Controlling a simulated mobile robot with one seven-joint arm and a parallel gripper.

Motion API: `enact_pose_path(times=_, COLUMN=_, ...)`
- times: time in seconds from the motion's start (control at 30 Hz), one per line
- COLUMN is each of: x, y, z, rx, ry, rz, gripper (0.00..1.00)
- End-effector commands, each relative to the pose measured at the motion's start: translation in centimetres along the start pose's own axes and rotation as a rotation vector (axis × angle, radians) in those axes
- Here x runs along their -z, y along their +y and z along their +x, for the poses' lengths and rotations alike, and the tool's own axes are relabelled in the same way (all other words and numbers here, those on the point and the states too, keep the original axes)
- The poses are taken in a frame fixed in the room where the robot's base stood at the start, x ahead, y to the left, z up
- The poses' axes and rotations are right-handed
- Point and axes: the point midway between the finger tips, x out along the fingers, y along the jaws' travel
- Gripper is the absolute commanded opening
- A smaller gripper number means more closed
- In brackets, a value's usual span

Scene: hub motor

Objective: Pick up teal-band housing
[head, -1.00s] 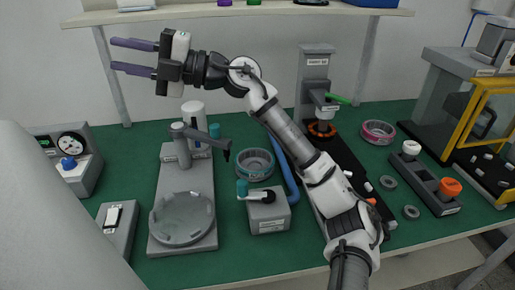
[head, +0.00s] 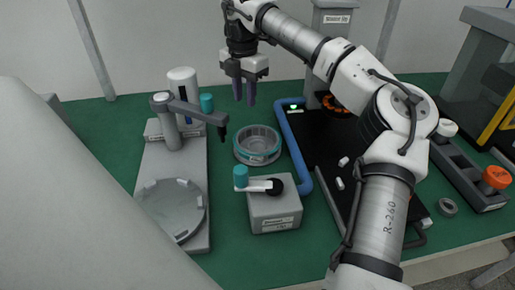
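The teal-band housing (head: 257,146) is a grey open ring-shaped part with a teal band. It lies on the green bench in the middle of the head view, behind the grey box with a crank handle. My gripper (head: 245,101) points down above and behind the housing, a little to its left in the picture. Its two purple fingers are apart with nothing between them. The gripper does not touch the housing.
A grey fixture (head: 172,180) with a post, side arm and round plate stands left of the housing. The crank box (head: 274,207) is close in front. A blue curved bar (head: 293,150) borders the black plate on the right. A white cylinder (head: 183,90) stands behind left.

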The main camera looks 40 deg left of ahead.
Motion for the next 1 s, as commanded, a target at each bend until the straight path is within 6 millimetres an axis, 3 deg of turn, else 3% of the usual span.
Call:
enact_pose_path(times=0.2, x=0.1, y=0.1, z=3.9, rx=0.000, ry=0.004, rz=-0.002, gripper=0.29)
enact_pose_path(times=0.47, x=0.3, y=0.3, z=5.8, rx=-0.002, ry=0.005, rz=-0.003, gripper=0.29)
enact_pose_path(times=0.7, x=0.6, y=0.9, z=9.3, rx=-0.001, ry=0.005, rz=-0.003, gripper=0.29)
enact_pose_path(times=1.0, x=0.6, y=0.9, z=10.2, rx=-0.002, ry=0.002, rz=-0.003, gripper=0.29)
